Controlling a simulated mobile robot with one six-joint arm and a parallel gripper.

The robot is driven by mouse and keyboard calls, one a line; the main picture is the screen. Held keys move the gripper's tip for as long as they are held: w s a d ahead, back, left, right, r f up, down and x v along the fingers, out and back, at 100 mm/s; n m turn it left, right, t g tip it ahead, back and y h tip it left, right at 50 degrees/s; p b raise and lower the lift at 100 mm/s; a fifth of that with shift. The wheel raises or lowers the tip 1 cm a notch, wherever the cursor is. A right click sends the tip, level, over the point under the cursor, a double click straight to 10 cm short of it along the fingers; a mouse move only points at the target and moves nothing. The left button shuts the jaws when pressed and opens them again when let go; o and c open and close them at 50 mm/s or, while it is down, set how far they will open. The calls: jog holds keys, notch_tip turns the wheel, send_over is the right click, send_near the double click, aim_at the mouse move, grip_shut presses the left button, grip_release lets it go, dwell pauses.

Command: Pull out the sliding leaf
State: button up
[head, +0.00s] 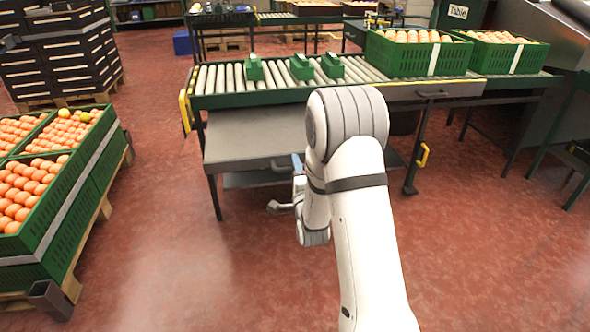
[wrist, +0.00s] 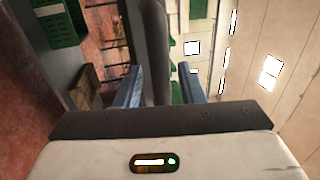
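The sliding leaf (head: 245,143) is a flat grey sheet under the roller conveyor, and it juts out from the conveyor's front on the left. My gripper is at the leaf's front edge in the head view, mostly hidden behind my own arm; one bluish finger (head: 297,162) shows there. In the wrist view my gripper (wrist: 160,67) has its two blue-grey fingers apart. A dark upright bar (wrist: 154,40) stands between them, with a gap on the right finger's side. I cannot tell whether the left finger touches the bar, or whether the bar belongs to the leaf.
The roller conveyor (head: 222,78) carries green holders (head: 301,67) and green crates of oranges (head: 418,58). A yellow handle (head: 422,155) sticks out at its right leg. The red floor (head: 170,225) between is clear.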

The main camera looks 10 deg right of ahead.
jog(key=s+f+p, duration=0.1)
jog(key=s, duration=0.6)
jog(key=shift+s+f+p, duration=0.25)
jog(key=shift+s+p, duration=0.1)
jog(key=shift+r, duration=0.1)
notch_tip(320, 180, up, 22)
jog(key=s+r+n+g+p, duration=0.1)
jog(key=s+n+g+p, duration=0.2)
jog(key=n+g+p, duration=1.05)
jog(key=s+r+n+g+p, duration=0.4)
jog(key=s+r+p, duration=2)
jog(key=s, duration=0.1)
jog(key=shift+a+n, duration=0.25)
jog(key=shift+n, duration=0.1)
